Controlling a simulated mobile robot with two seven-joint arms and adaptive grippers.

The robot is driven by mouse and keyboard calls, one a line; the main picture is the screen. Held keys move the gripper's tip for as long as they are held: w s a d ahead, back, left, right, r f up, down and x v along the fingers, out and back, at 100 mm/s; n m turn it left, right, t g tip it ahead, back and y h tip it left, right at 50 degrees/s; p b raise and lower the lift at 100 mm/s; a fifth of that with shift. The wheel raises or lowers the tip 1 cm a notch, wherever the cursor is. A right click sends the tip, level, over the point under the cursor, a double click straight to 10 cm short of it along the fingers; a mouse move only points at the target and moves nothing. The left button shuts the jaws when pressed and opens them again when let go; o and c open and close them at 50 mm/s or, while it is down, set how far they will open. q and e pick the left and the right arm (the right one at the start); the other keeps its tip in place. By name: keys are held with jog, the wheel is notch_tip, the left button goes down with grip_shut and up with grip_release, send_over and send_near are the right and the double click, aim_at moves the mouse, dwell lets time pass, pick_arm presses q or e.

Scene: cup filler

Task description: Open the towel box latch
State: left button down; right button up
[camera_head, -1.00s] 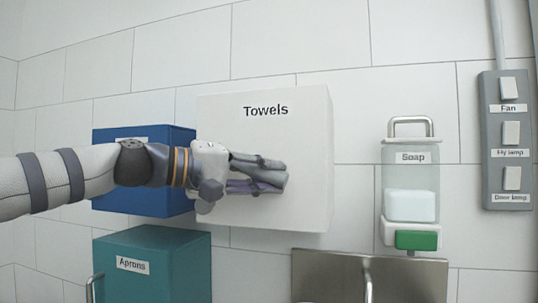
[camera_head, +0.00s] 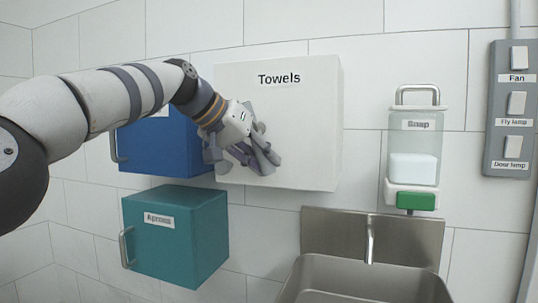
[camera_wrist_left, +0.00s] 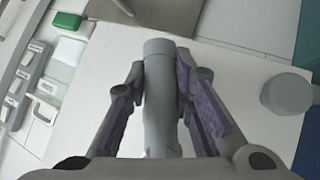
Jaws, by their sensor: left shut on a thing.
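The white towel box (camera_head: 310,130), labelled "Towels", hangs on the tiled wall in the middle of the head view. My left gripper (camera_head: 262,156) is at the lower left of its front face, with its fingers tilted down to the right. In the left wrist view, the fingers are shut on a grey bar-shaped latch handle (camera_wrist_left: 160,85) in front of the white face. A round grey knob (camera_wrist_left: 287,94) stands apart from the fingers, to the right in that view. In the head view the gripper hides the latch. My right gripper is out of view.
A blue box (camera_head: 160,150) is behind my left arm. A teal box (camera_head: 175,235) labelled "Aprons" hangs below it. A soap dispenser (camera_head: 413,150) and a switch panel (camera_head: 512,110) are to the right. A metal sink (camera_head: 350,285) is below.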

pick_arm(q)
jog(key=shift+w+a+f+m+t+y, duration=0.1)
jog(key=shift+w+a+m+t+y, duration=0.15)
jog(key=shift+a+y, duration=0.35)
dwell(0.3)
jog(key=c, duration=1.4)
grip_release()
jog(key=v, duration=1.2)
jog(key=shift+d, duration=0.15)
